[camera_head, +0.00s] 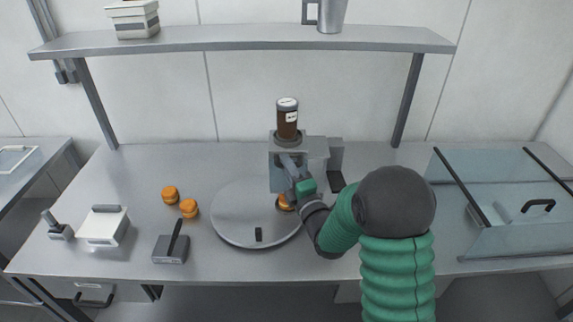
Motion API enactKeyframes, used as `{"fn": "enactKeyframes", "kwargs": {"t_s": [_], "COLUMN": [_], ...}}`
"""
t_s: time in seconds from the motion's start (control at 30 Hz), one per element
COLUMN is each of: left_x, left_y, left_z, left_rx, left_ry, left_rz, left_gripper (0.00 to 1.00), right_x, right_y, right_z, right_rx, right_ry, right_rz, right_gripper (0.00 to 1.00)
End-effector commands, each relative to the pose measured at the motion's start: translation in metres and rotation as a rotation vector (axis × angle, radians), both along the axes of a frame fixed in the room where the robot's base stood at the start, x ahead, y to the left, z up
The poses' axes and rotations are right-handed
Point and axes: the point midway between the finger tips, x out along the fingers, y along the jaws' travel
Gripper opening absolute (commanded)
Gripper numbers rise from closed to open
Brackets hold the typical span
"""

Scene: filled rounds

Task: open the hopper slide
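The hopper machine stands at the back middle of the table, with a grey box body (316,150) and a brown container with a pale lid (288,120) upright on top. My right arm, green-sleeved, comes in from the lower right. Its gripper (291,167) is at the front of the machine, just below the brown container. The gripper covers that part, so I cannot make out the slide or whether the fingers touch it. Whether the fingers are open or shut is too small to tell. My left gripper is not in view.
A round grey plate (235,215) lies before the machine, with an orange round (285,203) partly under my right gripper. Two more orange rounds (189,208) sit left. A dark grey handled box (171,249) and a white box (103,226) stand farther left. A glass-sided case (510,235) is at right.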

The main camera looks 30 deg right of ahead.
Motion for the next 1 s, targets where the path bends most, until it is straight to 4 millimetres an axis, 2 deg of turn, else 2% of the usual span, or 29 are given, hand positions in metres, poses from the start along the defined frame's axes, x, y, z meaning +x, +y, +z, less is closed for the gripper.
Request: {"fn": "enactKeyframes", "kwargs": {"t_s": [0.03,0.1,1.0], "left_x": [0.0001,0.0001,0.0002], "left_y": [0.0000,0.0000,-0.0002], "left_z": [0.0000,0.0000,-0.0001], "left_rx": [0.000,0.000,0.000], "left_ry": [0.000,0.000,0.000], "left_rz": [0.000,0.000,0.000], "left_gripper": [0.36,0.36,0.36], "right_x": [0.0005,0.0002,-0.0005], "right_y": [-0.0002,-0.0002,-0.0018], "right_z": [0.0007,0.0009,0.0001], "right_rx": [0.000,0.000,0.000], "right_ry": [-0.003,-0.003,-0.001], "right_rz": [0.002,0.002,-0.002], "right_gripper": [0.07,0.00,0.00]}}
